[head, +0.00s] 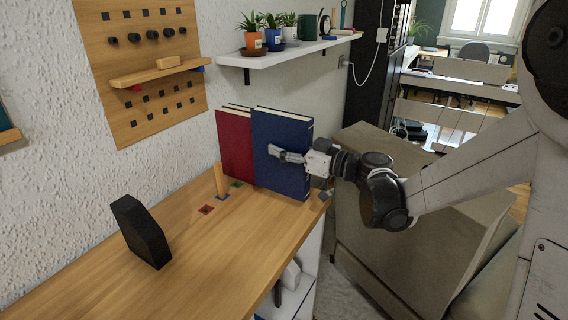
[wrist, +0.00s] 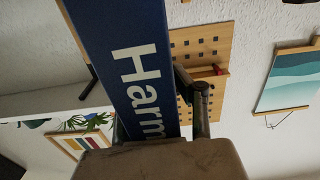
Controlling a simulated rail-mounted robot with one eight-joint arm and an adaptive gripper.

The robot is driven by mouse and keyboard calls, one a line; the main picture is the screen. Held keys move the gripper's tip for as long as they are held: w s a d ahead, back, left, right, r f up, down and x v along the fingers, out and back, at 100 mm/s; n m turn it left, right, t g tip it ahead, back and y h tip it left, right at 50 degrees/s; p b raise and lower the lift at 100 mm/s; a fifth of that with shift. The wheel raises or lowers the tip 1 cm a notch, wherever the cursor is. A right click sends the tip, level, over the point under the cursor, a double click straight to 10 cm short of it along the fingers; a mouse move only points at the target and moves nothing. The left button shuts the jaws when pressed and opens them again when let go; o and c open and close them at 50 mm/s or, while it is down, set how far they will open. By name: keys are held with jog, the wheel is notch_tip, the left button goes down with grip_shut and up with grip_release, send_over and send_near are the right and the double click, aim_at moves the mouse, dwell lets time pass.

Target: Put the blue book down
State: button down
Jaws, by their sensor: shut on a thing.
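The blue book (head: 283,140) stands upright at the right end of the wooden desk, beside the red book (head: 234,142). I cannot tell whether its lower edge rests on the desk. My gripper (head: 290,156) comes in from the right and is shut on the blue book at mid height. In the wrist view the blue book's spine (wrist: 125,50), with white letters reading "Harm", lies between the fingers of my gripper (wrist: 160,122). The far finger is partly hidden in both views.
The wooden desk (head: 200,265) has a black angular block (head: 141,232) at the front left. A small upright wooden piece (head: 220,181) and small coloured squares are near the books. A white shelf with plants (head: 290,52) hangs above. The desk's middle is clear.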

aim_at(284, 161)
jog(key=shift+w+d+f+b, duration=0.1)
jog(key=shift+f+b, duration=0.05)
jog(key=shift+f, duration=0.6)
jog(key=shift+w+d+f+b, duration=0.1)
jog(key=shift+d+f+b, duration=0.1)
jog(key=shift+f, duration=0.55)
jog(key=shift+d+f+b, duration=0.1)
jog(key=shift+f+b, duration=0.05)
jog(key=shift+f, duration=0.7)
jog(key=shift+f, duration=0.1)
jog(key=c, duration=1.4)
grip_release()
jog(key=shift+c, duration=0.2)
jog(key=shift+r, duration=0.2)
